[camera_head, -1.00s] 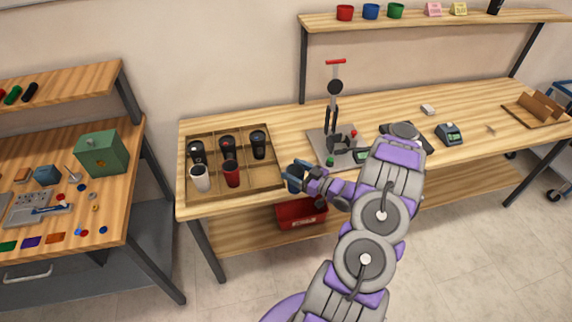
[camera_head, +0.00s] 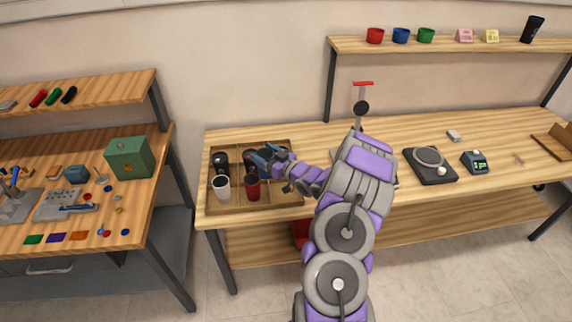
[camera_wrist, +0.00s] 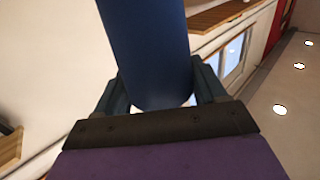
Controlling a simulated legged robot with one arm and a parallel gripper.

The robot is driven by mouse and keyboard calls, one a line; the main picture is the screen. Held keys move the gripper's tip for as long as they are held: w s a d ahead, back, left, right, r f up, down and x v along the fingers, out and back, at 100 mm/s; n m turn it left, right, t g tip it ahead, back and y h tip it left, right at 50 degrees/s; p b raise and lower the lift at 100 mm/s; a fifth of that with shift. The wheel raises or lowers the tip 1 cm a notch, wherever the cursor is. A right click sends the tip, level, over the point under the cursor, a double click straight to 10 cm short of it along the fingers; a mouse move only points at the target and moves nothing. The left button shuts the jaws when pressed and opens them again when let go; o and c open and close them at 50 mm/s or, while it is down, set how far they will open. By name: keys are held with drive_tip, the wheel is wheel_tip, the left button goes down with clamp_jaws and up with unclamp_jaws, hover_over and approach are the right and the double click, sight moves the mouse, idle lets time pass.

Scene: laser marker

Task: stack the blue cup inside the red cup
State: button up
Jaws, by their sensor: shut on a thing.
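The red cup (camera_head: 252,189) stands upright in the front middle compartment of the wooden divided tray (camera_head: 277,203) on the workbench. My gripper (camera_head: 262,160) is above the tray, close behind and above the red cup in the head view. It is shut on the blue cup (camera_wrist: 150,50), which fills the upper middle of the wrist view between the two fingers. In the head view the blue cup is small and partly hidden by my fingers. I cannot tell the gap between the two cups.
A white cup (camera_head: 221,188) stands left of the red cup in the tray, with dark cups (camera_head: 220,162) behind. My arm covers part of the bench. Small cups (camera_head: 400,35) sit on the shelf above. A green box (camera_head: 129,157) stands on the left bench.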

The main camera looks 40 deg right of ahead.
drive_tip(key=w+a+r, duration=0.2)
drive_tip(key=w+a, duration=0.2)
drive_tip(key=shift+a+f+b, duration=0.1)
drive_tip(key=shift+f+b, duration=0.95)
drive_tip(key=shift+f, duration=1.9)
drive_tip(key=shift+s+f, duration=0.1)
drive_tip(key=shift+f, duration=1.6)
drive_tip(key=o, duration=0.8)
drive_tip(key=shift+r+p, duration=1.95)
drive_tip(key=shift+r, duration=2)
